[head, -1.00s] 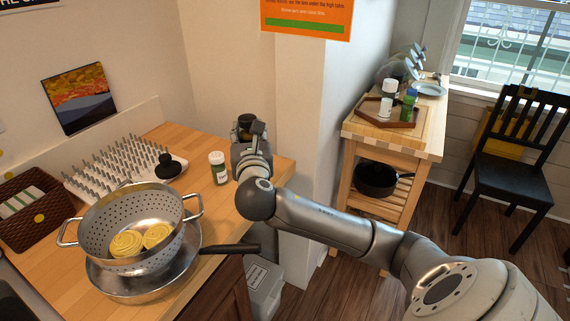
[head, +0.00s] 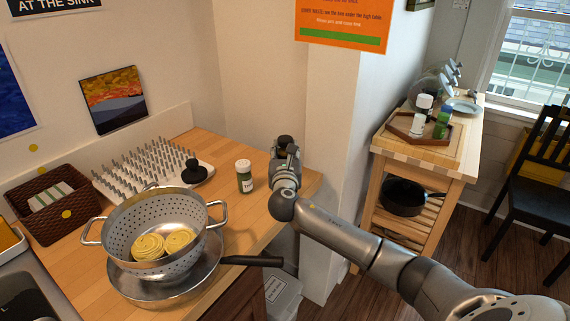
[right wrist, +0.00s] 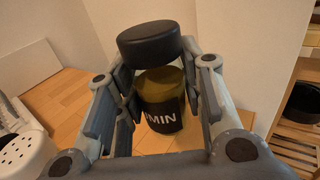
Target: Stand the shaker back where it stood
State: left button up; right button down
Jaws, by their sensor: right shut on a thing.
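My right gripper (head: 285,152) is shut on a black-lidded shaker (right wrist: 162,100), over the right end of the wooden counter near the wall corner. In the right wrist view the shaker stands between the fingers, its dark label ending in "MIN". In the head view the gripper hides most of it, and only its dark lid (head: 284,142) shows clearly. I cannot tell whether its base touches the counter. My left gripper is not in view.
A steel colander (head: 125,233) with yellow pasta nests sits in a pan whose handle (head: 252,261) points right. A white spiked rack (head: 140,170), a black knobbed object (head: 194,172) and a brown basket (head: 80,227) are behind. A wooden cart (head: 398,150) carries a tray with bottles.

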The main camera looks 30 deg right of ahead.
jog(key=shift+w+d+f, duration=0.35)
jog(key=shift+w+f, duration=0.25)
jog(key=shift+f, duration=1.75)
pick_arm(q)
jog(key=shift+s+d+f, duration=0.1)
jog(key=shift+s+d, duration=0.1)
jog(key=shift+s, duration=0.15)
pick_arm(e)
jog(key=shift+f, duration=0.2)
jog(key=c, duration=0.9)
grip_release()
jog(key=shift+c, duration=0.2)
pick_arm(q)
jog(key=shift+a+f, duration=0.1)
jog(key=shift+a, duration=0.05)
pick_arm(e)
jog(key=shift+r, duration=0.1)
